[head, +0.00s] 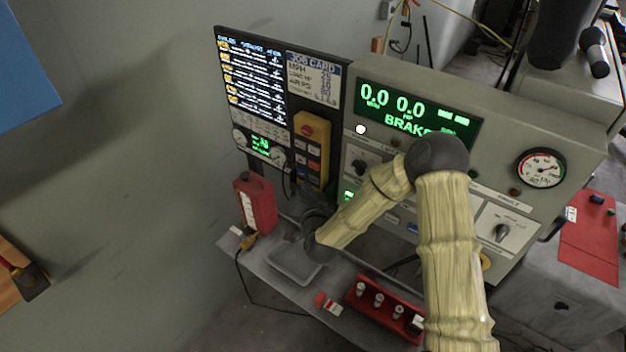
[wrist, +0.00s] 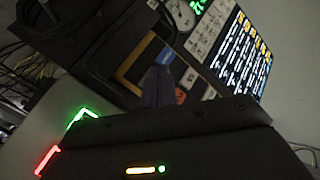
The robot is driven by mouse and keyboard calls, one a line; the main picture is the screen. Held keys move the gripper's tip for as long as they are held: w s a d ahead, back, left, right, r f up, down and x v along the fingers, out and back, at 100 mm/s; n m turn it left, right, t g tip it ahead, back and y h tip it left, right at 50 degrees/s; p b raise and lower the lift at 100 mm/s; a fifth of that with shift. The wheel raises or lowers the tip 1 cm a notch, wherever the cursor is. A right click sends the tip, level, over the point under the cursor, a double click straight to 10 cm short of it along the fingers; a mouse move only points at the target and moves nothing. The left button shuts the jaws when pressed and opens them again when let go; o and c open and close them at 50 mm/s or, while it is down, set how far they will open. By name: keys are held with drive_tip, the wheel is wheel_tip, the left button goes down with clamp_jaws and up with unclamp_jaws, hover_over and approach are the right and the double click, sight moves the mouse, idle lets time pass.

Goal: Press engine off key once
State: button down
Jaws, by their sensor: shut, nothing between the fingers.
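A yellow handheld key unit (head: 325,125) with a red round button on top and rows of small dark, white and orange-red keys hangs on the dark panel left of the console in the head view. The key labels are too small to read, so I cannot tell which is the engine off key. My gripper (wrist: 159,78) is shut and empty in the wrist view. Its dark fingers point at the unit and cover part of it; the unit's orange edge (wrist: 135,62) shows beside them. I cannot tell whether the fingertips touch a key.
The grey console (head: 490,110) with green BRAKE display stands behind my arm. A red bottle (head: 256,203), a grey tray (head: 296,264) and a red rack (head: 384,309) stand on the shelf below. A screen (head: 252,80) is above.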

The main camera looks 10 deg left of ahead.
drive_tip(key=shift+w, duration=0.1)
drive_tip(key=shift+w+d, duration=0.2)
drive_tip(key=shift+w, duration=0.1)
drive_tip(key=shift+w+d+b, duration=0.15)
drive_tip(key=shift+w+b, duration=0.25)
drive_tip(key=shift+b, duration=0.05)
idle(1.0)
idle(0.3)
drive_tip(key=shift+s+a, duration=0.35)
drive_tip(key=shift+s, duration=0.45)
drive_tip(key=s, duration=0.1)
drive_tip(key=s+a+b, duration=0.1)
drive_tip(key=s, duration=0.1)
drive_tip(key=s+a, duration=0.1)
drive_tip(key=shift+s+b, duration=0.3)
drive_tip(key=shift+s, duration=0.05)
drive_tip(key=shift+w+d+r, duration=0.1)
idle(0.6)
